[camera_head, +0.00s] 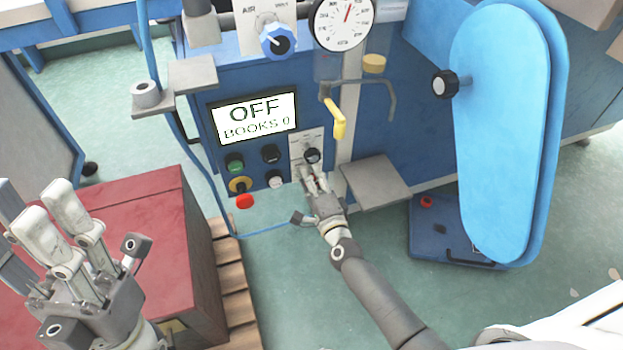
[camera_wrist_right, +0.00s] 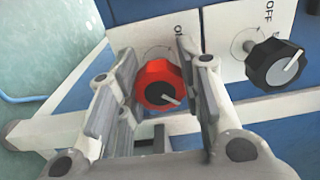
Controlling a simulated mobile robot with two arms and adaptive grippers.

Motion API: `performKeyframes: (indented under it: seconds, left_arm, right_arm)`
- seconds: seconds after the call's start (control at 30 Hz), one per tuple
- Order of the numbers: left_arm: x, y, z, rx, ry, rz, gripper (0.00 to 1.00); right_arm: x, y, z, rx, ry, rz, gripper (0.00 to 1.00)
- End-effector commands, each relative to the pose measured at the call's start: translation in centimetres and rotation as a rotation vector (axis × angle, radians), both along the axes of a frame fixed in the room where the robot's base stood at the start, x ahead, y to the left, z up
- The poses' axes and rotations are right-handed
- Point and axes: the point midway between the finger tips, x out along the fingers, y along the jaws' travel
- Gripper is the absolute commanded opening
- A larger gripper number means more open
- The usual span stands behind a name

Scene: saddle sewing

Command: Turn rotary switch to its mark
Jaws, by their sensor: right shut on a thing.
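In the right wrist view, a red rotary knob (camera_wrist_right: 161,84) with a pale pointer line sits on a white plate with a drawn arc and partly hidden lettering. Its pointer slants toward the lower right of that view. My right gripper (camera_wrist_right: 158,82) has its fingers on both sides of the red knob and is shut on it. In the head view, my right gripper (camera_head: 315,178) is at the lower part of the control panel and hides the red knob. My left gripper (camera_head: 55,215) is at the left, empty, with its fingertips apart.
A black knob (camera_head: 312,156) sits just above my right gripper, and shows beside the red knob in the wrist view (camera_wrist_right: 274,63). A screen (camera_head: 254,117) reads "OFF, BOOKS 0". A red button (camera_head: 245,201), yellow lever (camera_head: 335,118) and grey shelf (camera_head: 376,182) are nearby.

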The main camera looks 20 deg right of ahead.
Motion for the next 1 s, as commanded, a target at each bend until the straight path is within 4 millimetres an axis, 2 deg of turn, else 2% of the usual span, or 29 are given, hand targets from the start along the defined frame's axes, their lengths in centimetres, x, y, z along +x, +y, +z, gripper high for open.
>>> performKeyframes:
  seconds: [0.33,0.37,0.5,0.83,1.0]
  left_arm:
    - [0.0,0.0,-0.1,0.001,0.002,0.000,0.39]
    - [0.0,0.0,-0.1,0.001,0.002,0.000,0.39]
    - [0.0,0.0,-0.1,0.001,0.002,0.000,0.39]
    - [0.1,0.1,0.1,-0.002,-0.005,0.002,0.39]
    - [0.0,0.0,0.1,-0.002,-0.003,0.001,0.39]
  right_arm:
    - [0.0,-0.1,-0.1,0.004,0.001,-0.002,0.10]
    - [0.0,-0.1,-0.1,0.004,0.001,-0.002,0.37]
    - [0.0,0.0,-0.1,0.003,0.001,-0.001,0.55]
    - [-0.1,0.0,-0.1,0.002,0.001,0.000,0.56]
    - [-1.6,-0.1,-0.2,0.003,0.003,0.000,0.56]
